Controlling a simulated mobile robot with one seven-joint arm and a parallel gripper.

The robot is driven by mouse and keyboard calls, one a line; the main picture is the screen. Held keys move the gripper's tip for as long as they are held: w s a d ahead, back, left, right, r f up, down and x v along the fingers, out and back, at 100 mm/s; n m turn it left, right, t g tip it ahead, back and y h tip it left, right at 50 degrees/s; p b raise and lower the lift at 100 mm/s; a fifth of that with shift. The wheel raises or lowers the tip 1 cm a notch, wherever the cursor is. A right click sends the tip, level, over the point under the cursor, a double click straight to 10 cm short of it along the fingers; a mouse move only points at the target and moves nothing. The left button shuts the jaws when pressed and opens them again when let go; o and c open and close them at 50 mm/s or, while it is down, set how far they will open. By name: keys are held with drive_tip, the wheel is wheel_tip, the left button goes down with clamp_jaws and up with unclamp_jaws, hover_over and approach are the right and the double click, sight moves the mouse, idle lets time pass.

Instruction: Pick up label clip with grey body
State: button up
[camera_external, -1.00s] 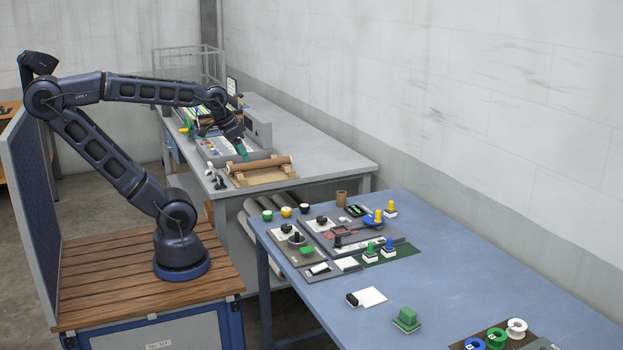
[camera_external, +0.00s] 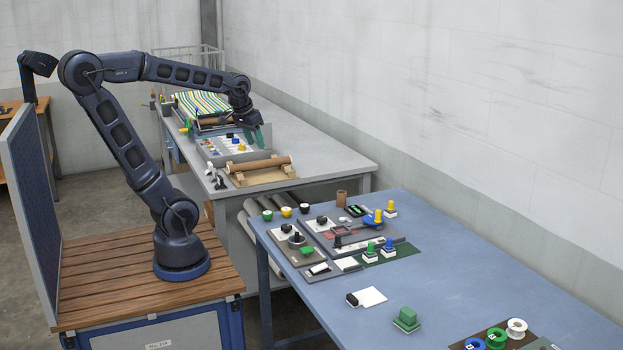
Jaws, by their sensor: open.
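My gripper (camera_external: 254,138) has teal fingers that point down, and it is open with nothing seen between them. It hangs above the back right of the grey control panel (camera_external: 212,154) on the far grey table. I cannot single out a label clip with a grey body for certain at this size. Small pale and dark pieces (camera_external: 220,182) lie at the left edge of the far table, apart from my gripper. A black piece with a white card (camera_external: 367,297) lies on the near blue table.
A brown roll (camera_external: 258,164) on a wooden cradle stands in front of the panel. A striped stack (camera_external: 203,103) is behind it. The right side of the far grey table (camera_external: 325,160) is clear. The blue table (camera_external: 455,265) holds several small parts and has free room at right.

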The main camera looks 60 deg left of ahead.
drive_tip(key=w+a+f+n+g, duration=0.15)
drive_tip(key=w+a+n, duration=0.3)
drive_tip(key=a, duration=0.65)
drive_tip(key=n+g, duration=0.2)
drive_tip(key=n, duration=0.8)
approach(215, 170)
drive_tip(key=shift+a+h, duration=0.4)
drive_tip(key=shift+a, duration=0.2)
drive_tip(key=shift+s+f, duration=0.1)
drive_tip(key=shift+f, duration=0.25)
drive_tip(key=shift+d+f, duration=0.15)
drive_tip(key=shift+f, duration=4.85)
clamp_jaws()
